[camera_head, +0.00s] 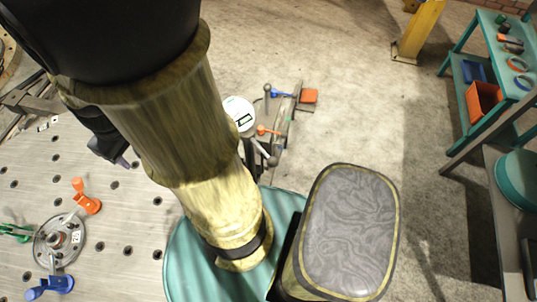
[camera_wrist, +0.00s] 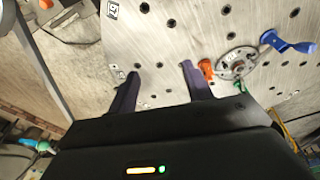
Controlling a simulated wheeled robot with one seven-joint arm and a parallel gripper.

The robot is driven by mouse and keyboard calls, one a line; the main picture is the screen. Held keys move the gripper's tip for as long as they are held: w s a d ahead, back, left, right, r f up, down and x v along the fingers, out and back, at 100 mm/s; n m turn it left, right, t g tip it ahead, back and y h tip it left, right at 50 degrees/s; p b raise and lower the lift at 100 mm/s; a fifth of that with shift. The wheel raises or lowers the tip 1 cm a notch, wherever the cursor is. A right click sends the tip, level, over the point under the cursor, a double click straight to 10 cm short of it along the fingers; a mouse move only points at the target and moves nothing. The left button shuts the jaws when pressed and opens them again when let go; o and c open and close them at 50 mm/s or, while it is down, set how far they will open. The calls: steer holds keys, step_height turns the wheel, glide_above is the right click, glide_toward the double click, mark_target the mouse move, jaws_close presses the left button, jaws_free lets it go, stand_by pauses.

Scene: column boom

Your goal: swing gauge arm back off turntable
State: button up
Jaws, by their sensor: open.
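A round metal disc (camera_head: 48,249), which looks like the turntable, sits on the perforated metal table at the lower left, with orange, blue and green clamps around it. It also shows in the wrist view (camera_wrist: 237,66). A white round gauge with a dark display (camera_head: 239,112) shows just right of my arm in the head view; my arm hides what joins it, so I cannot tell the gauge arm's full run. My gripper (camera_wrist: 160,70) is open and empty, its two dark fingers apart above the table, left of the disc. In the head view it is partly hidden (camera_head: 122,160).
The perforated table (camera_head: 100,230) fills the lower left. A rail with ball-ended levers and an orange block (camera_head: 308,96) stands beside the gauge. A teal shelf (camera_head: 478,65) with tools and an orange bin is at the upper right. The concrete floor between is clear.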

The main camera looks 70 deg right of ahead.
steer(key=s+d+g+b, duration=0.1)
steer(key=s+d+b, duration=0.15)
steer(key=d, duration=0.55)
step_height(320, 180, up, 4)
steer(key=m+y+b, duration=0.3)
steer(key=b, duration=0.3)
glide_above(274, 159)
steer(key=s+d, duration=0.1)
steer(key=d, duration=0.2)
steer(key=shift+d+r, duration=0.1)
steer(key=shift+r, duration=0.1)
steer(key=shift+f, duration=0.15)
steer(key=b+x, duration=0.1)
steer(key=x, duration=0.7)
steer(key=b+x, duration=0.2)
steer(key=x, duration=0.7)
steer(key=shift+s+d+f, duration=0.15)
steer(key=shift+s+d, duration=0.05)
